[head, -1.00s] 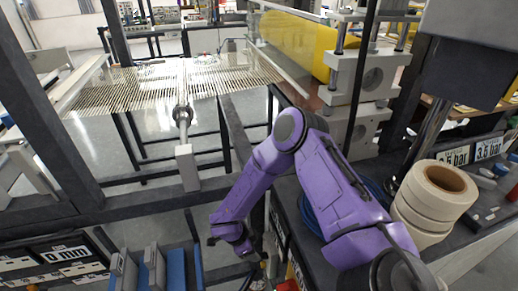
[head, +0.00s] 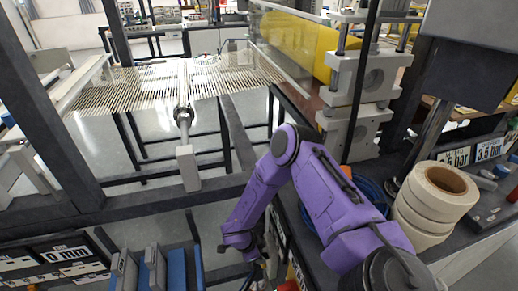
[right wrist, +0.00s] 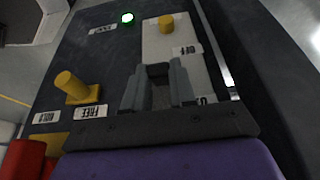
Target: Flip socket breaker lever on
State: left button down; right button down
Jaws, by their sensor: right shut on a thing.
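My right gripper (right wrist: 160,80) points down at a dark panel (right wrist: 110,60) in the right wrist view. Its two grey fingers are shut on a small dark piece (right wrist: 159,71), apparently the socket breaker lever, over a light plate (right wrist: 190,60) on the panel. The fingers hide most of the piece, so its position cannot be read. In the head view my purple right arm reaches down to the bottom edge, where the gripper is barely visible. My left gripper is not in view.
A red part (right wrist: 22,158) is at lower left. Tape rolls (head: 436,198) stand right of my arm.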

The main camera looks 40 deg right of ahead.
jog(key=shift+s+d+r+y, duration=0.15)
jog(key=shift+s+r+y, duration=0.05)
jog(key=shift+r+y, duration=0.1)
jog(key=shift+d+t+y+p, duration=0.2)
jog(key=shift+t+y+p, duration=0.3)
jog(key=shift+y, duration=0.1)
jog(key=shift+f, duration=0.1)
jog(key=c, duration=1.3)
grip_release()
jog(key=o, duration=0.4)
jog(key=shift+s, duration=0.1)
